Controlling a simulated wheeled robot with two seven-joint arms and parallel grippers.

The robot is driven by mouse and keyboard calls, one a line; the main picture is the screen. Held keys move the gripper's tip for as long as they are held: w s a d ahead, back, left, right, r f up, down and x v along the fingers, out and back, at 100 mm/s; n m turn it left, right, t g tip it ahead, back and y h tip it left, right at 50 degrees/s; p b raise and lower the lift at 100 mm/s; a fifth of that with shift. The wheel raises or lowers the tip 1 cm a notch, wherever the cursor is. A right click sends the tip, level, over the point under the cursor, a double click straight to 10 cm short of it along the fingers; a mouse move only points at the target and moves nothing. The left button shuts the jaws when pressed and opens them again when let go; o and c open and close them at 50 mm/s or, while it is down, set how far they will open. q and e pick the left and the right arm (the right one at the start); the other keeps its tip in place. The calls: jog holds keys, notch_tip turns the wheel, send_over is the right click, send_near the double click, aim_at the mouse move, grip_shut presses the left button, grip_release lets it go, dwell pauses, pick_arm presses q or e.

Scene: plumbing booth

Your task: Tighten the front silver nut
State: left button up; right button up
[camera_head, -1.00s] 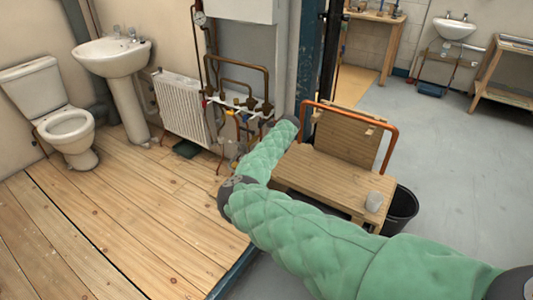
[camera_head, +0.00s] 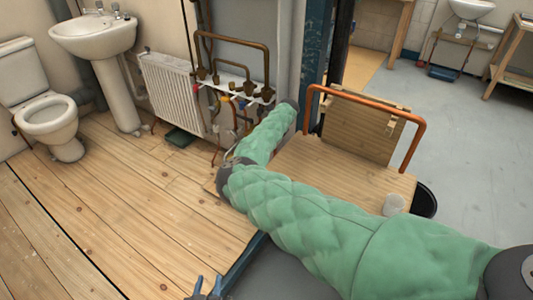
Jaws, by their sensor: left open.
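I cannot make out the front silver nut in this view. An orange-copper pipe (camera_head: 364,97) arches over the upright board of a wooden bench (camera_head: 330,166). Brass fittings and valves (camera_head: 232,88) sit on pipework beside the radiator, too small to tell a silver nut among them. My left gripper (camera_head: 207,287) shows at the bottom edge, its two blue-tipped fingers apart and empty, well away from the pipework and bench. My right arm, in a green quilted sleeve, crosses from the lower right; its dark wrist end is near the bench's left side, and no fingers show there.
A small whitish cup (camera_head: 394,204) stands on the bench's right corner. A black bucket (camera_head: 424,200) is behind it. A white radiator (camera_head: 173,92), washbasin (camera_head: 95,36) and toilet (camera_head: 46,112) line the left wall.

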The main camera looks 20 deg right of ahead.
pick_arm(q)
notch_tip(320, 180, up, 23)
jog(key=w+a+t+h+b, duration=0.1)
jog(key=t+b, duration=0.2)
jog(key=t, duration=0.6)
jog(key=shift+w+h, duration=0.4)
pick_arm(e)
jog(key=x, duration=1)
jog(key=shift+s+d, duration=0.15)
jog(key=shift+d, duration=0.15)
pick_arm(q)
jog(key=shift+f, duration=0.1)
pick_arm(e)
grip_shut()
